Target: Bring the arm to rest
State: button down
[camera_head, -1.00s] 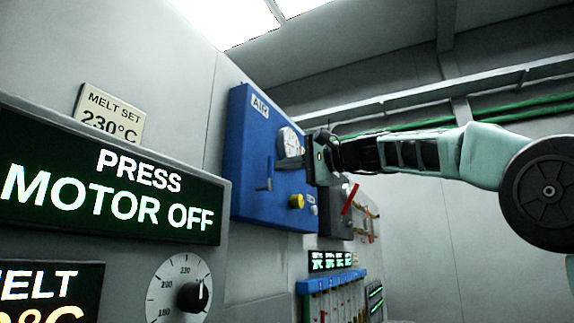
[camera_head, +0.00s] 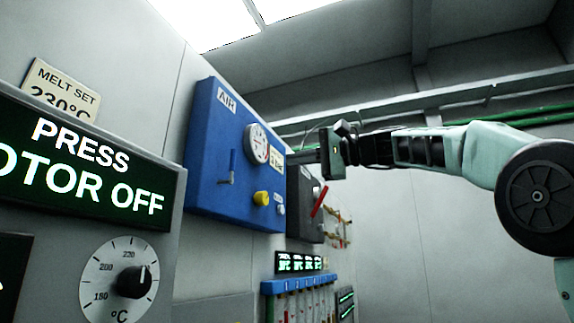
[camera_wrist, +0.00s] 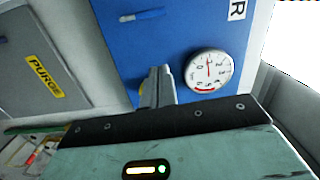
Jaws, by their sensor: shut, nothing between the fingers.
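My gripper (camera_head: 305,157) is at the end of my pale green arm, which reaches in from the right in the head view. Its fingers point left toward the blue AIR panel (camera_head: 205,190). The fingers are together and empty; they also show in the wrist view (camera_wrist: 158,82), in front of the blue panel and to the left of the gauge. The round white gauge (camera_head: 257,143) is on the panel; in the wrist view its dial (camera_wrist: 209,70) is plain to see. I cannot tell the exact gap between the fingertips and the panel.
A yellow knob (camera_head: 261,198) and a blue lever (camera_head: 232,167) are on the AIR panel. A dark box with a red handle (camera_head: 319,201) is beyond it. A grey PURGE cabinet (camera_wrist: 45,70) is at the left in the wrist view. The wall at the lower right is clear.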

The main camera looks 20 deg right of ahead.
dwell(0.6)
jog(key=a+f+n+g+h, duration=0.1)
jog(key=a+f+g, duration=0.1)
jog(key=a+f, duration=0.5)
jog(key=a+f+g+h, duration=0.2)
jog(key=a+f, duration=0.2)
jog(key=f, duration=0.8)
jog(key=s+a+f+n+g+h, duration=0.1)
jog(key=s+a+f+n+g, duration=0.15)
jog(key=f, duration=0.55)
jog(key=s+a+f+n+g+h, duration=0.1)
jog(key=s+a+f, duration=0.25)
jog(key=f, duration=0.35)
jog(key=s+a+f+n+g+h, duration=0.2)
jog(key=s+f+n+g+h, duration=0.15)
jog(key=s+f, duration=0.9)
jog(key=s+d+f+n+h, duration=0.2)
jog(key=s+d+f+n, duration=0.1)
jog(key=s+f, duration=0.4)
jog(key=s+d+f+n+g+h, duration=0.1)
jog(key=s+d+f+n+h, duration=0.1)
jog(key=s+f, duration=0.5)
jog(key=d+f+n, duration=0.1)
jog(key=n, duration=0.1)
jog(key=shift+s+d+f+n, duration=0.15)
jog(key=shift+d+n, duration=0.15)
